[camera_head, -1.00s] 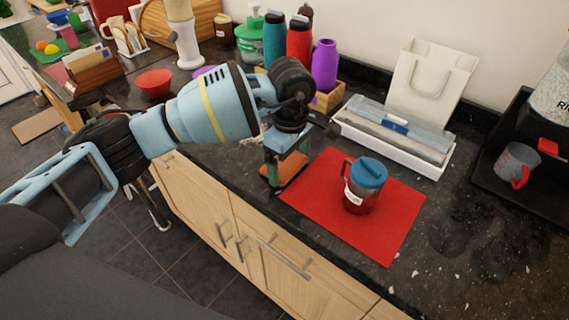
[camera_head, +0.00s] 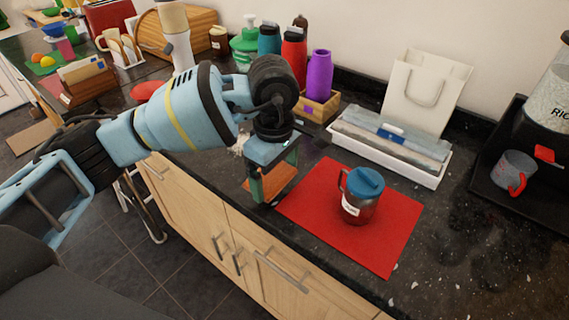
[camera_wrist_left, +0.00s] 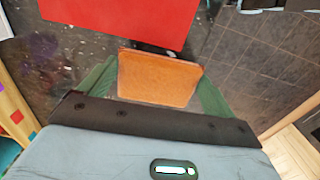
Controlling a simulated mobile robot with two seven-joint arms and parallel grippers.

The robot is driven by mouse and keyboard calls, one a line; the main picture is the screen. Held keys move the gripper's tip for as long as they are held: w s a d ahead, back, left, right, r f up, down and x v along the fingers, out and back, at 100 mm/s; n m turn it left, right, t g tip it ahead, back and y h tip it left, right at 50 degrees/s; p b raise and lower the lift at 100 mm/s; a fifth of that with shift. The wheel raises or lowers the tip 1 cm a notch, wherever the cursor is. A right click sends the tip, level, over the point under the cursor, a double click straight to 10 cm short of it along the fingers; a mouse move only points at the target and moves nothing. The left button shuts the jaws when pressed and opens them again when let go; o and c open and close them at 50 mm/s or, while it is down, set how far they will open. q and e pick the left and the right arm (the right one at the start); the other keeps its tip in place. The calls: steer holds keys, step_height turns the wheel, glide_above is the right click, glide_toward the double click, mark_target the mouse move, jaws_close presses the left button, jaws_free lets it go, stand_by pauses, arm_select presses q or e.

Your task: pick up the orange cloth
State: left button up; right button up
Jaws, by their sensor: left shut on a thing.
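The orange cloth (camera_head: 281,179) is a small flat rectangle between the fingers of my left gripper (camera_head: 274,184), which is shut on it. The gripper points down near the counter's front edge, just left of the red mat. In the left wrist view the cloth (camera_wrist_left: 158,78) spans the gap between the two green fingers, with the red mat beyond it. The fingers hide part of the cloth in the head view. I cannot tell how high it is above the counter. My right gripper is not in view.
A blue-lidded jug (camera_head: 361,195) stands on the red mat (camera_head: 385,245). Behind are a white tray (camera_head: 400,165), a paper bag (camera_head: 425,90) and a wooden box of bottles (camera_head: 322,104). A black tray with a grey mug (camera_head: 514,172) is at right.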

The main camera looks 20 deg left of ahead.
arm_select(q)
steer(key=s+a+r, duration=0.1)
steer(key=s, duration=1)
steer(key=shift+s+a+b, duration=0.15)
steer(key=shift+b, duration=0.15)
steer(key=o, duration=0.4)
steer(key=c, duration=0.3)
